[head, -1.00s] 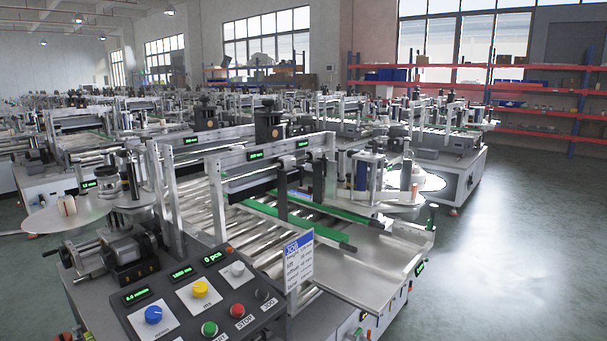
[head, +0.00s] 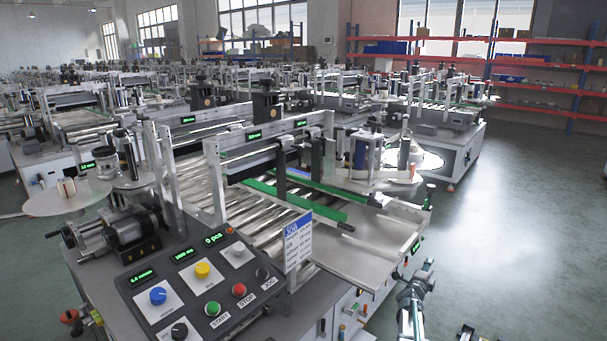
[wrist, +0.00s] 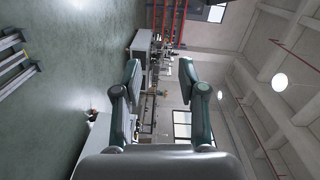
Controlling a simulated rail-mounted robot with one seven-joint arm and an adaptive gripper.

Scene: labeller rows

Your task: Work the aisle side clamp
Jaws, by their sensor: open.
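My gripper (wrist: 161,78) is open and empty in the wrist view, its two dark green-grey fingers spread wide apart. The wrist picture is turned on its side. Labeller machines (wrist: 143,45) stand some way beyond the fingertips, and nothing touches them. In the head view the nearest labeller (head: 205,275) has green guide rails (head: 292,203), rollers and a control panel (head: 200,280). Small knobs (head: 352,312) with red and yellow parts sit low on its aisle side. I cannot tell which part is the side clamp. Part of my arm shows at bottom right, beside the machine.
Open aisle floor (head: 510,230) lies right of the machine. A sign card (head: 298,241) stands upright by the panel. Rows of other labellers (head: 440,120) fill the back. Red and blue shelving (head: 540,85) lines the far wall.

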